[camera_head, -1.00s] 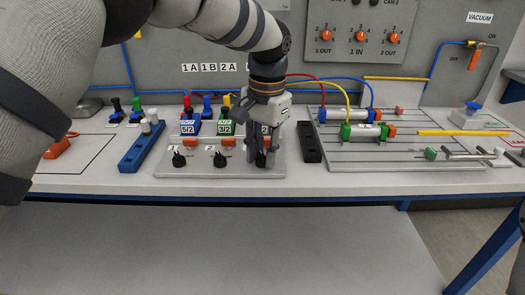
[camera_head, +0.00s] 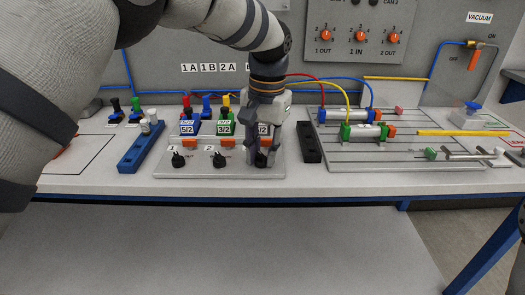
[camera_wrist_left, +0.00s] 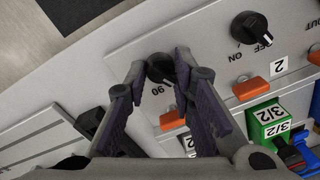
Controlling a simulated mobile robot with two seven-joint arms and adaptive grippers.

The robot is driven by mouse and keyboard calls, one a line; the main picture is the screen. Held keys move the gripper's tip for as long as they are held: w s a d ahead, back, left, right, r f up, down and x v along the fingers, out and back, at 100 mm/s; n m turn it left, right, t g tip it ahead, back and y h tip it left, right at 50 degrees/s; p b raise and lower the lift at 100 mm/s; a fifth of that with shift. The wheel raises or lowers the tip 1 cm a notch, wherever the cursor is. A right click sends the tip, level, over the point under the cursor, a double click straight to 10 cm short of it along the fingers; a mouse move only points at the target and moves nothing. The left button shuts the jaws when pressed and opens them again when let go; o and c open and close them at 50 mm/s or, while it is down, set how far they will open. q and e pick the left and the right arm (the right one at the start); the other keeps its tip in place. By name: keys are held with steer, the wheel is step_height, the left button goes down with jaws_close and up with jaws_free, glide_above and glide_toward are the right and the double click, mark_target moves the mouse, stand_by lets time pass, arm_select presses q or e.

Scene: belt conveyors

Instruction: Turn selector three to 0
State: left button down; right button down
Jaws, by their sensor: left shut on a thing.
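Selector three is a black knob (camera_wrist_left: 160,68) on the light grey panel (camera_wrist_left: 205,45). In the left wrist view it sits between the fingertips of my left gripper (camera_wrist_left: 160,72), which is shut on it. A printed "90" shows beside the knob; the rest of its scale is hidden by the fingers. In the head view my left gripper (camera_head: 262,160) points down over the right end of the panel and partly covers the knob. My right gripper is not in view.
Two more black selectors (camera_head: 178,160) and (camera_head: 219,160) stand to the left on the panel. Orange blocks (camera_head: 190,142) and valves sit behind them. A black slotted block (camera_head: 309,142) stands close on the right. The front table edge is clear.

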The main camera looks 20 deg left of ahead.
arm_select(q)
steer(key=c, duration=1.4)
jaws_free()
steer(key=shift+s+f, duration=0.1)
steer(key=shift+f, duration=0.05)
steer(key=shift+o, duration=0.2)
step_height(320, 180, up, 12)
steer(key=shift+d, duration=0.4)
